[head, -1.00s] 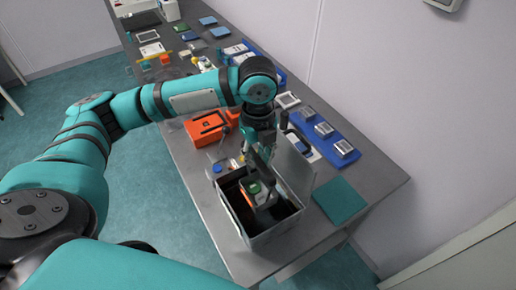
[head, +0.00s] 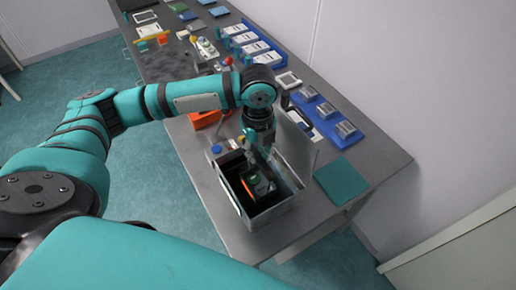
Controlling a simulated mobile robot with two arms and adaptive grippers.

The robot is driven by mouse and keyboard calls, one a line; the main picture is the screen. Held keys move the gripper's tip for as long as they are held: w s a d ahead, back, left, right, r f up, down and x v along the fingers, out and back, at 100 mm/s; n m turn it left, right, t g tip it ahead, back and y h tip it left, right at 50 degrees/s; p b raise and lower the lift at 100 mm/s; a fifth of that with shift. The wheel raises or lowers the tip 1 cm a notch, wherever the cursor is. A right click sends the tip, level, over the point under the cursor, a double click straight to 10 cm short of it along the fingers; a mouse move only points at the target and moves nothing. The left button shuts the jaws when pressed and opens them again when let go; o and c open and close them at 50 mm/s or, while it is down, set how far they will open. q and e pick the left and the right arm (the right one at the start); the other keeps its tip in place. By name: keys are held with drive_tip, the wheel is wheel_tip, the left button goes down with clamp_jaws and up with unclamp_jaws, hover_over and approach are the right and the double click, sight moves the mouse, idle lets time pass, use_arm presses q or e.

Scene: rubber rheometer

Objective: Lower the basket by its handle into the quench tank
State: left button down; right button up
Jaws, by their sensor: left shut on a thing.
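The quench tank (head: 272,213) is a grey open box near the front end of the bench, with its lid raised on the right side. My left gripper (head: 258,160) points down at the tank's opening and is shut on the basket's handle, which it mostly hides. The basket (head: 262,188) is small and dark, with a bit of green and orange showing in it. It sits inside the tank's opening, below the rim; I cannot tell whether it touches the bottom. My right gripper is not in view.
A teal mat (head: 342,181) lies right of the tank. A blue tray (head: 326,118) with metal blocks is behind it. An orange case (head: 203,119) is partly hidden by my left arm. Several small items fill the far bench. The bench's front right corner is clear.

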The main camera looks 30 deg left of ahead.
use_arm(q)
drive_tip(key=shift+f, duration=0.65)
idle(0.9)
drive_tip(key=c, duration=1.1)
unclamp_jaws()
wheel_tip(320, 180, up, 12)
